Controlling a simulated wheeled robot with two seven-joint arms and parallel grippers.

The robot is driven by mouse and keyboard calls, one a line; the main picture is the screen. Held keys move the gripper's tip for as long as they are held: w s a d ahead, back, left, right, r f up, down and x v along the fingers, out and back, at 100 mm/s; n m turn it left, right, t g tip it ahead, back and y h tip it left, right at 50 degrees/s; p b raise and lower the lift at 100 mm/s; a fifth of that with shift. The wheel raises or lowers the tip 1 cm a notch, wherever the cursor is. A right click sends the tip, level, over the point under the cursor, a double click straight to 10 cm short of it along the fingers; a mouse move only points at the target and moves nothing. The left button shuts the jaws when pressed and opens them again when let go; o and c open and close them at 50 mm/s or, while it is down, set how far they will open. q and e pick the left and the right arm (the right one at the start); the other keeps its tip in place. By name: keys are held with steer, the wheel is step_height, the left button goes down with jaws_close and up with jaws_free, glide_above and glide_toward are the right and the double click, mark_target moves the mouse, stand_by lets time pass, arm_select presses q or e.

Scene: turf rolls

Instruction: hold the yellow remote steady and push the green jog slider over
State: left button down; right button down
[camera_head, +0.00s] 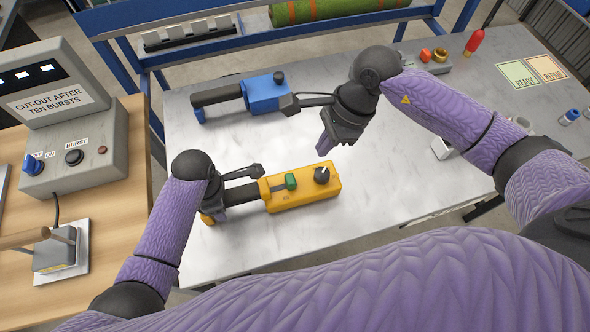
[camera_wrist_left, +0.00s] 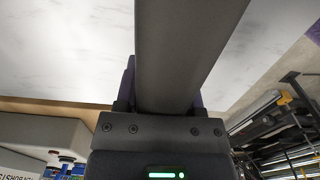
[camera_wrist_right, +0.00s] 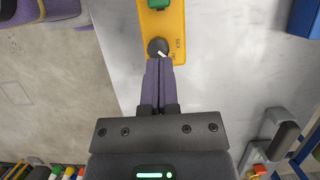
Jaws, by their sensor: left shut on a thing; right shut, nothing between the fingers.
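The yellow remote (camera_head: 305,191) lies on the pale table with its dark handle (camera_head: 241,194) toward the left. The green jog slider (camera_head: 290,181) sits on its top face, with grey track showing to its left; it also shows at the top edge of the right wrist view (camera_wrist_right: 158,4). A black knob (camera_head: 321,174) is at the remote's right end. My left gripper (camera_head: 212,212) is shut on the dark handle, which fills the left wrist view (camera_wrist_left: 188,50). My right gripper (camera_head: 326,146) is shut and empty, above and beyond the knob end; its tips (camera_wrist_right: 158,62) appear just beside the knob.
A blue remote-like tool (camera_head: 264,92) lies farther back on the table. A control box (camera_head: 75,155) stands on the wooden bench at left. Red and brass parts (camera_head: 440,55) and green and orange cards (camera_head: 518,75) lie back right. The table front is clear.

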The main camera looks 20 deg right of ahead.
mark_target(304, 181)
steer(key=shift+d+r, duration=0.1)
steer(key=shift+d, duration=0.15)
arm_select(q)
steer(key=shift+a, duration=0.1)
arm_select(e)
steer(key=shift+w+a, duration=0.1)
steer(key=shift+a, duration=0.05)
steer(key=x, duration=1)
